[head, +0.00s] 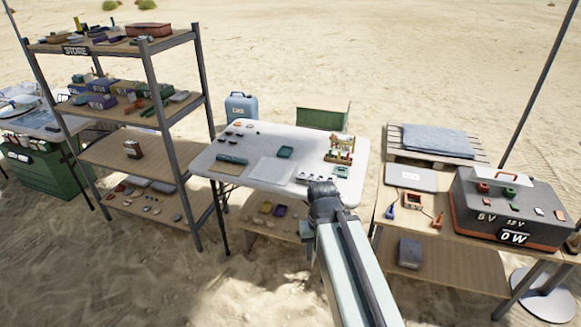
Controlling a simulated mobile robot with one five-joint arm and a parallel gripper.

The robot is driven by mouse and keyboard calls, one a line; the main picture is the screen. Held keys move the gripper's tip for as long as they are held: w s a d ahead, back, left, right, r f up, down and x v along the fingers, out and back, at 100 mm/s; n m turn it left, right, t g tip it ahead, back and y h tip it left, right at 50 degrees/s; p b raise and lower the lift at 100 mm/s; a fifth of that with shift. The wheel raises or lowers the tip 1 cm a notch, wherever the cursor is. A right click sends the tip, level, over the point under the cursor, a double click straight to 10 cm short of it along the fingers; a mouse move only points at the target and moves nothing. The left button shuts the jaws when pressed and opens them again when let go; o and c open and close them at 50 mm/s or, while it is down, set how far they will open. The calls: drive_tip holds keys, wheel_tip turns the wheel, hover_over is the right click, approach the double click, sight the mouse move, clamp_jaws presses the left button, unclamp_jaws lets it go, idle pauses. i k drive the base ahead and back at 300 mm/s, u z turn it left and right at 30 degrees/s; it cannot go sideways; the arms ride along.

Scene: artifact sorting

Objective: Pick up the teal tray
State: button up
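A pale sheet (273,170) lies just in front of the tray. A dark teal roll (232,160) is to the left, a small wooden rack (340,148) to the right. A metal shelf (165,100) stands left, a bench with a power box (505,210) right.

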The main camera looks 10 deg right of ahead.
sight(284, 151)
drive_tip(key=u, duration=0.2)
drive_tip(key=k, duration=0.1)
drive_tip(key=u, duration=1.8)
drive_tip(key=i, duration=3.65)
drive_tip(key=z, duration=2.75)
drive_tip(key=i, duration=1.4)
drive_tip(key=u, duration=0.05)
